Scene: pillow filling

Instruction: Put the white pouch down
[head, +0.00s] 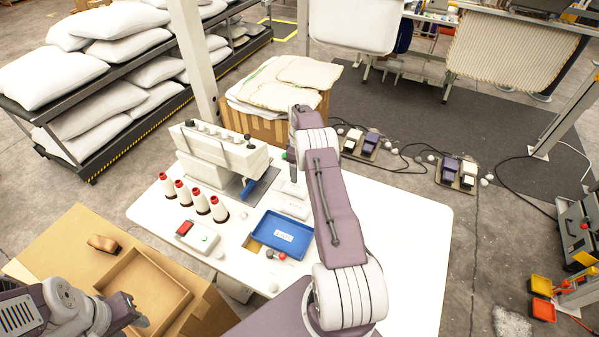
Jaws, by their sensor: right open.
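A small flat white pouch (294,189) lies on the white table (412,235), just behind the blue tray. A second flat white piece (295,208) lies just in front of it. I cannot tell for sure which of the two is the task's pouch. My right arm reaches across the table. Its gripper (290,168) is open above the far part of the table, near the white pouch; the forearm hides part of it. My left gripper (136,312) is at the lower left, by the cardboard box, and its jaws are unclear.
A sewing machine (222,153), several thread cones (201,201) and a blue tray (281,235) stand on the table. A brown open box (145,283) is at the left. The table's right side is clear.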

